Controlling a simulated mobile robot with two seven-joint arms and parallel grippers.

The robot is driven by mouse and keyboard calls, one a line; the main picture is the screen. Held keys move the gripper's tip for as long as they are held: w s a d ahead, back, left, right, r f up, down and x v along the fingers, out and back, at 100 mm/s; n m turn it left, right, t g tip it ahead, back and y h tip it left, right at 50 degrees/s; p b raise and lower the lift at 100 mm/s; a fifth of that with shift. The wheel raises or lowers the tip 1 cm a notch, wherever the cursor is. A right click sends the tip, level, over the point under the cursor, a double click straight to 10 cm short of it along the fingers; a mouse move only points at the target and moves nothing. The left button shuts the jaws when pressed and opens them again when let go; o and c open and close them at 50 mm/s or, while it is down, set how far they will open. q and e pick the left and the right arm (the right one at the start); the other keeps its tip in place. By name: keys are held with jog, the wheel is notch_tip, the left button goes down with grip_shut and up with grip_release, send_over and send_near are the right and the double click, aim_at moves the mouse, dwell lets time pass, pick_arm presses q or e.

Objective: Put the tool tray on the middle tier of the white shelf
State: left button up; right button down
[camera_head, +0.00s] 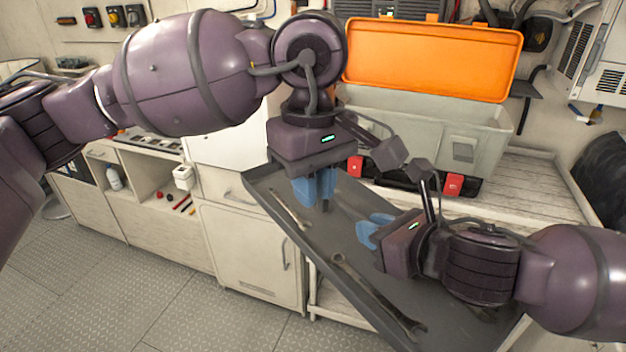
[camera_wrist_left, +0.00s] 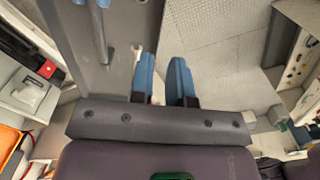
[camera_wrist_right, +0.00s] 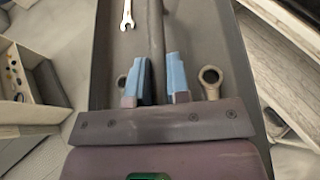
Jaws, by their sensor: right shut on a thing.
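The tool tray (camera_head: 350,262) is a long dark grey tray with low walls and a central bar (camera_wrist_right: 155,25), and wrenches (camera_head: 375,295) lie in it. It hangs in front of the white shelf (camera_head: 540,185). My right gripper (camera_head: 378,230) is shut on the bar, which runs between its blue fingers in the right wrist view. My left gripper (camera_head: 315,188) points down at the tray's far end. In the left wrist view its fingers (camera_wrist_left: 164,82) are apart, with the tray's edge seen between them; contact is unclear. The shelf's lower tiers are mostly hidden behind the tray.
A grey toolbox (camera_head: 430,125) with an open orange lid (camera_head: 430,55) stands on the shelf's top. A cream cabinet (camera_head: 250,255) with open compartments stands left of the shelf. Floor plates (camera_head: 110,285) at the lower left are clear.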

aim_at(313, 261)
pick_arm(q)
notch_tip(313, 261, down, 12)
jog(key=shift+w+r, duration=0.1)
dwell(0.5)
grip_shut()
pick_arm(e)
jog(key=c, duration=1)
grip_release()
jog(key=shift+r, duration=0.1)
notch_tip(313, 261, up, 10)
jog(key=shift+f, duration=0.1)
